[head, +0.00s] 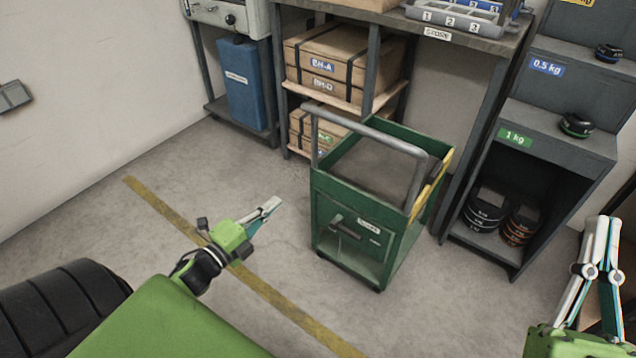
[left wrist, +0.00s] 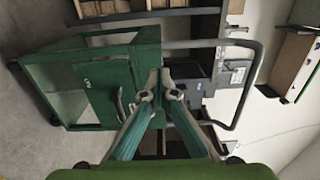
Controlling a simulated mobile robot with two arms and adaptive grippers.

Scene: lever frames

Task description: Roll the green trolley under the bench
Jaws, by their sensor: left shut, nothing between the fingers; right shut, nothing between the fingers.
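The green trolley (head: 335,188) stands on the floor in front of the bench (head: 490,46), its far end close to the bench's open right bay. Its grey tube handle (head: 385,134) arches above the open top. In the left wrist view the trolley (left wrist: 95,75) appears turned sideways, with its handle (left wrist: 250,85) at the right. My left gripper (head: 274,204) is shut and empty, left of the trolley and apart from it in the head view. Its fingers (left wrist: 160,75) overlap the trolley in the wrist view. My right gripper (head: 603,222) is shut and empty at the far right.
Wooden boxes (head: 330,58) fill the shelves left of the bay. A blue bin (head: 241,84) stands further left. A dark weight rack (head: 545,135) stands right of the bay. A yellow floor line (head: 265,290) crosses the open floor in front.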

